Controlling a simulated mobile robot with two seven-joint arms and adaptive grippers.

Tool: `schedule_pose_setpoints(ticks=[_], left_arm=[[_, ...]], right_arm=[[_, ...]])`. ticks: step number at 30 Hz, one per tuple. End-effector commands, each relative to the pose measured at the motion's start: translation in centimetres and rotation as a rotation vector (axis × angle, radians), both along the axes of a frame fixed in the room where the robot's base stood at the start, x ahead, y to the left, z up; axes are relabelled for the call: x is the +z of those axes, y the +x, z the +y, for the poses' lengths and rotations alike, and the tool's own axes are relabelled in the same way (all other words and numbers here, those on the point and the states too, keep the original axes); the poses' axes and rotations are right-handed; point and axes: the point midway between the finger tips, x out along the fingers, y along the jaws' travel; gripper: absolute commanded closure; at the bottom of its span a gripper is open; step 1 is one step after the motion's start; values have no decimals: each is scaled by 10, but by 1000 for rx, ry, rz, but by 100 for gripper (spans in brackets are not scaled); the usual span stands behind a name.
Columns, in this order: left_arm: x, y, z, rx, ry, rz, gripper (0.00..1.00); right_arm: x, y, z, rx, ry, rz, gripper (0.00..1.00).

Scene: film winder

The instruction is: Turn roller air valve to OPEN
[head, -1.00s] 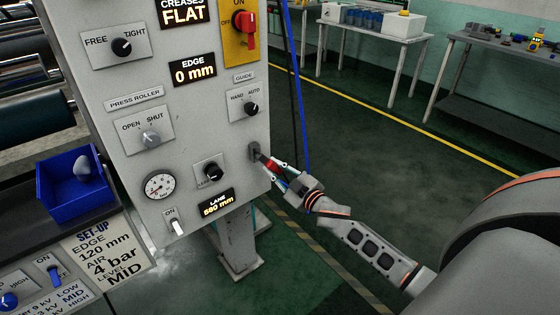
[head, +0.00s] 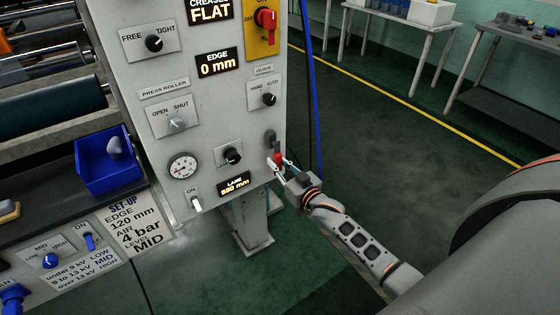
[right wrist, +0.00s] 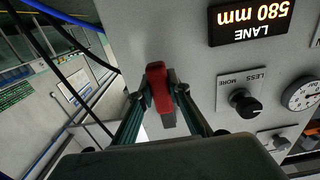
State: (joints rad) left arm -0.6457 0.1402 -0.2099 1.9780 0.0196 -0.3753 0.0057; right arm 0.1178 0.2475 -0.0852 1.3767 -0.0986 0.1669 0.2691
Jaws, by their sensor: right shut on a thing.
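The roller air valve shows in the head view as a grey mount (head: 270,137) on the lower right edge of the control panel, with a red handle (head: 278,159) hanging nearly straight down from it. My right gripper (head: 279,164) is shut on the red handle, reaching from the lower right. In the right wrist view the red handle (right wrist: 158,84) sits between the two fingertips of my right gripper (right wrist: 160,96). No OPEN marking for this valve can be read. My left gripper is not in view.
The pressure gauge (head: 182,167) and a black MORE/LESS knob (right wrist: 243,102) are on the panel close by. The LANE display (head: 234,185) reads 580 mm. A blue hose (head: 313,100) hangs just right of the panel. Open green floor lies further right.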

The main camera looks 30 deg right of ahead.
Motion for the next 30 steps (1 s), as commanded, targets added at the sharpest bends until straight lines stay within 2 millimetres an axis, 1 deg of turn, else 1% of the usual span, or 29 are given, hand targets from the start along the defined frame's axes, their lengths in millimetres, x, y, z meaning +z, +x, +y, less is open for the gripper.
schedule_pose_setpoints(ticks=[14,15,16,26,30], left_arm=[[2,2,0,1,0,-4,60],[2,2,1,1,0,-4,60],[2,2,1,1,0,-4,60],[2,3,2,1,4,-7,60],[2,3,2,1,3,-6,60]], right_arm=[[1,0,2,1,19,-3,100],[1,0,2,1,19,-2,73],[1,0,2,1,19,-2,65],[0,0,1,0,14,0,65],[-1,-8,0,0,14,1,65]])
